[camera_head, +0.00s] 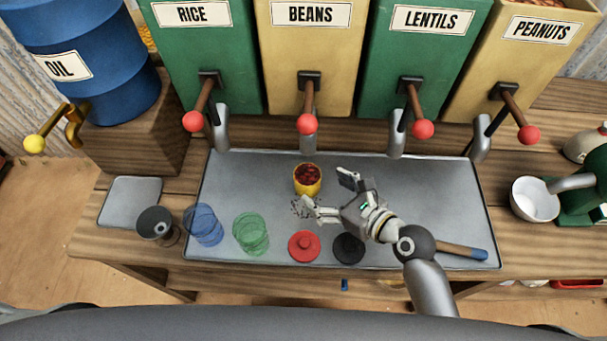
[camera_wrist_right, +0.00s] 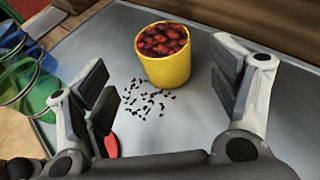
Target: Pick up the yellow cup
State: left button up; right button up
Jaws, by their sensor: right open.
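The yellow cup (camera_head: 307,186) stands upright on the grey metal tray (camera_head: 240,175), below the beans dispenser. It is filled with dark red beans. In the right wrist view the yellow cup (camera_wrist_right: 168,66) stands ahead of the open fingers, nearer the right one, and does not touch them as far as I can see. My right gripper (camera_head: 331,195) is open and empty, just right of and in front of the cup, its fingers spread toward it. The right gripper (camera_wrist_right: 165,95) also shows in its wrist view. My left gripper is not in view.
Small dark bits (camera_head: 301,209) are scattered before the cup. Blue cups (camera_head: 203,224), green cups (camera_head: 250,233), a red lid (camera_head: 304,246) and a black lid (camera_head: 348,248) line the tray's front. Dispenser spouts hang behind. A blue-tipped tool (camera_head: 462,251) lies right. The tray's right part is clear.

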aim_at(313, 180)
jog(key=x, duration=0.2)
jog(key=shift+w+a+f, duration=0.1)
jog(key=shift+w+a, duration=0.15)
jog(key=x, duration=0.4)
jog(key=shift+w+d, duration=0.1)
jog(key=shift+w, duration=0.05)
jog(key=shift+w+a, duration=0.35)
jog(key=shift+w, duration=0.05)
jog(key=shift+c, duration=0.6)
jog(key=shift+s, duration=0.1)
jog(key=shift+c, duration=1.1)
jog(key=c, duration=0.7)
jog(key=shift+c, duration=1)
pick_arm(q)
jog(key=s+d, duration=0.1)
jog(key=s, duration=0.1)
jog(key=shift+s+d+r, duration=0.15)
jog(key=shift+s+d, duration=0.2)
